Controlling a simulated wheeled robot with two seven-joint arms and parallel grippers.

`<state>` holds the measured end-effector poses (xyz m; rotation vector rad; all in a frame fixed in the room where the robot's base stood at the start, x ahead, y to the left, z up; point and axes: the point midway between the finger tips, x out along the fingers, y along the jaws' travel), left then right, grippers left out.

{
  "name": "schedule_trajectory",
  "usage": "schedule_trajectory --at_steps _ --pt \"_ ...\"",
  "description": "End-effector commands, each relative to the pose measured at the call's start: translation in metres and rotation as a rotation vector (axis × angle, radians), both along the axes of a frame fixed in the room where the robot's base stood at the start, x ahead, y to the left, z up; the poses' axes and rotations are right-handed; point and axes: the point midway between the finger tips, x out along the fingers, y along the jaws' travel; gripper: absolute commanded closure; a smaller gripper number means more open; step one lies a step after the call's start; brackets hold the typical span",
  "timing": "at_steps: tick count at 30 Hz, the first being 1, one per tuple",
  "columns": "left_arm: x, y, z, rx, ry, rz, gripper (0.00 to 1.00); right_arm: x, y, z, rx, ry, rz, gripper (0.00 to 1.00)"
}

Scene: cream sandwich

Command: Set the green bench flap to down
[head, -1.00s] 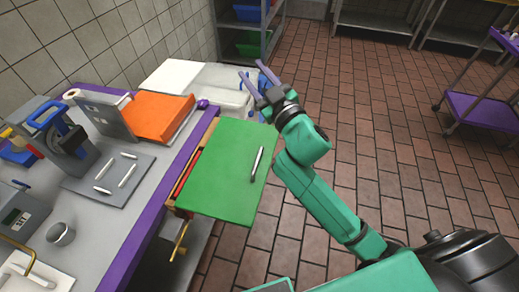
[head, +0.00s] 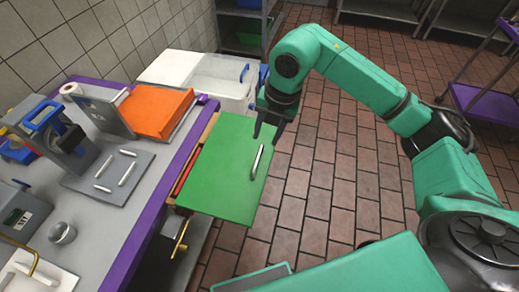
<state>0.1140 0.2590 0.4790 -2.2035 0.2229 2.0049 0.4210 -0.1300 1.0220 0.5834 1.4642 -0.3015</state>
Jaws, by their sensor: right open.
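The green bench flap (head: 217,175) stands out level from the bench's purple front edge, raised to about the height of the bench top. A pale bar handle (head: 257,161) lies on its upper face near the outer edge. A brass-coloured bracket or latch (head: 181,248) shows below the flap's near corner. My right gripper (head: 266,130) points down at the flap's far outer corner, with its fingers open and dark. Whether a finger touches the flap cannot be told. My left gripper is not in view.
The grey bench (head: 120,210) holds an orange board (head: 156,115), a blue-handled machine (head: 50,125) and a small metal cup (head: 63,232). White bins (head: 215,75) stand behind the flap. The tiled floor (head: 330,190) right of the flap is clear.

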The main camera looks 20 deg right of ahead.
Motion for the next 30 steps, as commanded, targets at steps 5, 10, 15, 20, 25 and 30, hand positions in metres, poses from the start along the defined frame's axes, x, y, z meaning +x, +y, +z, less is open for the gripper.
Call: schedule_trajectory --at_steps 5,10,15,20,25,30 --pt "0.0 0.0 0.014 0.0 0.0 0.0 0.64 0.004 0.008 -0.045 0.001 0.006 0.003 0.55" --pt "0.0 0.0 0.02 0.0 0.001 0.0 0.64 0.008 0.014 -0.078 0.004 0.003 0.004 0.55" --pt "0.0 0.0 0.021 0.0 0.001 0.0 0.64 0.009 0.016 -0.09 0.003 -0.001 0.004 0.55" --pt "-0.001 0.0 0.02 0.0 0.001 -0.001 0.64 0.009 0.016 -0.09 0.003 -0.002 0.004 0.55" --pt "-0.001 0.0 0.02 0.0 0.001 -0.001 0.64 0.009 0.016 -0.09 0.003 -0.002 0.004 1.0" --pt "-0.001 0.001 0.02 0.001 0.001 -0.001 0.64 0.009 0.016 -0.089 0.004 -0.001 0.004 1.0"
